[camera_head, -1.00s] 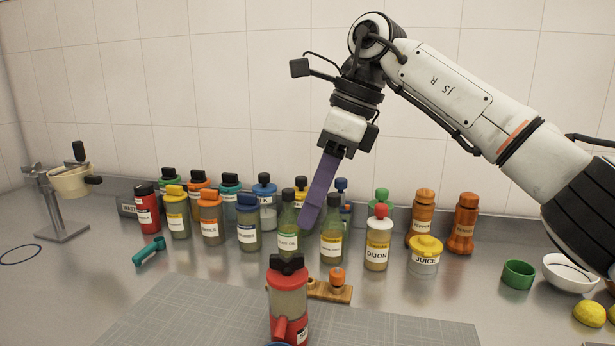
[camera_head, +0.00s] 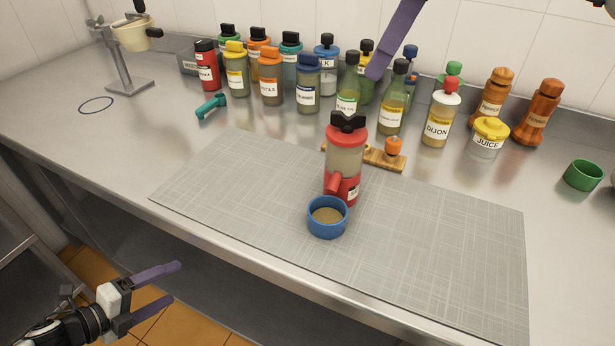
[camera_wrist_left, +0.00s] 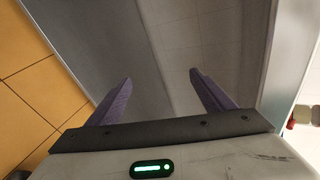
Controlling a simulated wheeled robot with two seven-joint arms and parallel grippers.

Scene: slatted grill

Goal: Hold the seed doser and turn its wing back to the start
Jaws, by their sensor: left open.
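The seed doser (camera_head: 344,160) stands upright on the grey mat, with a red base and lid, a clear body and a red spout. Its black wing (camera_head: 348,122) is on top. A blue bowl (camera_head: 327,229) with tan contents sits under the spout. My left gripper (camera_head: 174,284) is open and empty, low at the left, in front of the counter edge and well away from the doser. Its spread purple fingers also show in the left wrist view (camera_wrist_left: 160,78). Of my right gripper (camera_head: 377,76), only a purple finger shows above the bottles; the rest is out of frame.
Several bottles, including a Dijon bottle (camera_head: 437,119), line the back. A wooden stand with an orange knob (camera_head: 393,147) is behind the doser. A green cup (camera_head: 582,175) is at right. The grey mat (camera_head: 240,190) is clear left of the doser.

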